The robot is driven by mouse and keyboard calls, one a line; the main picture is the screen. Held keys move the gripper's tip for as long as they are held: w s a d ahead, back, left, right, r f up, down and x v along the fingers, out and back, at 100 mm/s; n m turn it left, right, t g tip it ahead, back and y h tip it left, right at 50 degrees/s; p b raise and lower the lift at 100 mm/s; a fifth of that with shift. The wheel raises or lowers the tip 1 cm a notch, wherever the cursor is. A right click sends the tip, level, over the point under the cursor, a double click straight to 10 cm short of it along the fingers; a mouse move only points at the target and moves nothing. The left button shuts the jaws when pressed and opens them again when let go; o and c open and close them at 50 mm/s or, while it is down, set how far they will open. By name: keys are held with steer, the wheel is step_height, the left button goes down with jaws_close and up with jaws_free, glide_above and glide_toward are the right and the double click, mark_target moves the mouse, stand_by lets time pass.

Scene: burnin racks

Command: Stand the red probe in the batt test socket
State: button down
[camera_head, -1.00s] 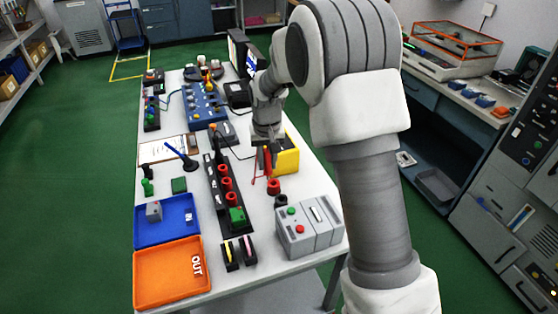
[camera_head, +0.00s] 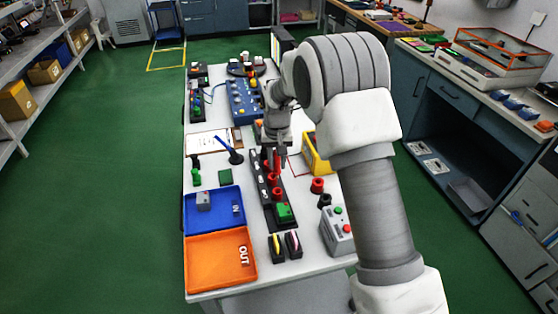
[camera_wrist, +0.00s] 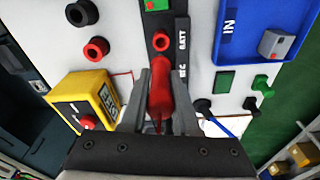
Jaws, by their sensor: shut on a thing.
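My gripper (camera_wrist: 160,95) is shut on the red probe (camera_wrist: 160,82), with one finger on each side of it. In the head view the probe (camera_head: 277,159) hangs below the gripper, over the far part of the black socket strip (camera_head: 268,203). In the wrist view the red-ringed batt socket (camera_wrist: 162,41) sits beside the BATT label (camera_wrist: 183,40), just beyond the probe. The probe and fingers hide part of the strip. I cannot tell whether the probe's tip touches anything.
A yellow meter (camera_head: 317,152) stands right of the strip, with loose red (camera_head: 318,185) and black (camera_head: 324,200) rings nearby. A blue tray (camera_head: 226,208) and an orange tray (camera_head: 205,262) lie left.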

mark_target(277, 177)
steer(key=shift+f+b, duration=1.3)
steer(key=shift+f, duration=1.2)
steer(key=shift+f+b, duration=1.4)
steer(key=shift+f, duration=0.35)
steer(key=c, duration=0.6)
jaws_free()
steer(key=shift+r, duration=0.1)
steer(key=shift+s+r+p, duration=0.15)
steer(key=shift+s+r, duration=0.2)
steer(key=shift+r, duration=2.5)
steer(key=shift+s+r+p, duration=0.1)
steer(key=shift+s+r, duration=0.3)
steer(key=shift+r, duration=2.5)
steer(key=shift+s+r+p, duration=0.15)
steer(key=shift+s+r, duration=0.2)
steer(key=shift+r, duration=2.5)
steer(key=shift+d, duration=0.1)
